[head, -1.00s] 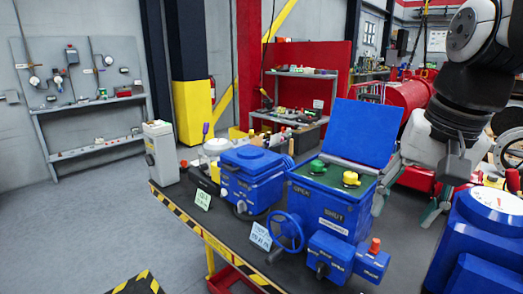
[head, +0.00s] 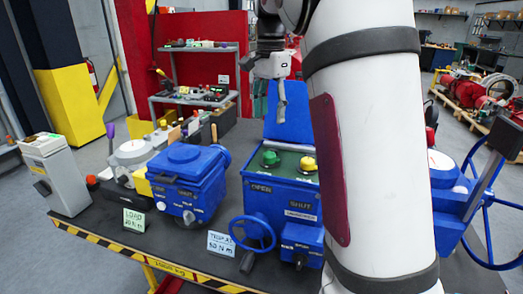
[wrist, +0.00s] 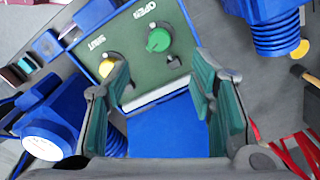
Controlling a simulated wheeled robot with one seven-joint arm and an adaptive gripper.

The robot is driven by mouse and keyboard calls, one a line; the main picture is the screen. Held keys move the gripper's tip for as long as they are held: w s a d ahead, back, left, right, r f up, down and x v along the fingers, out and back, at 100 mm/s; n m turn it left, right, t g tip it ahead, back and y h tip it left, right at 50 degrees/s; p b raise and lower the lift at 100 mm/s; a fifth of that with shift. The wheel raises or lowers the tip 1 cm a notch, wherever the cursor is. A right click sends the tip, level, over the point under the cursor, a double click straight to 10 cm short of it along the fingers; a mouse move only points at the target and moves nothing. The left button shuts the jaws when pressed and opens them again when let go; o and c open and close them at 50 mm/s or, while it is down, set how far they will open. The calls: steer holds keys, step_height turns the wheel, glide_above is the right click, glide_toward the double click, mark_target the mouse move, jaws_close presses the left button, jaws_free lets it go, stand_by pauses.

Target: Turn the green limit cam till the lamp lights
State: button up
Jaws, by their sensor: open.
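The green limit cam (head: 270,157) sits on the dark green top panel of the open blue actuator box (head: 256,215), left of a yellow cam (head: 308,163). In the wrist view the green cam (wrist: 158,40) lies beyond the fingertips near the OPEN marking, and the yellow cam (wrist: 110,67) is partly behind the left finger. My gripper (wrist: 161,78) is open and empty, its two green-padded fingers spread over the panel. In the head view my gripper (head: 270,98) hangs above and behind the box, in front of its raised blue lid. I cannot make out a lit lamp.
A blue handwheel (head: 252,234) stands at the box's front. Another blue actuator (head: 186,180) stands to its left, and a grey box (head: 55,172) at the table's left end. My white arm hides the right of the actuator. Two small signs stand near the front edge.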

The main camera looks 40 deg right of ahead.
mark_target(269, 154)
step_height(269, 154, down, 12)
steer(key=shift+f+p, duration=0.1)
steer(key=shift+p, duration=0.55)
steer(key=shift+c, duration=0.2)
steer(key=c, duration=1.1)
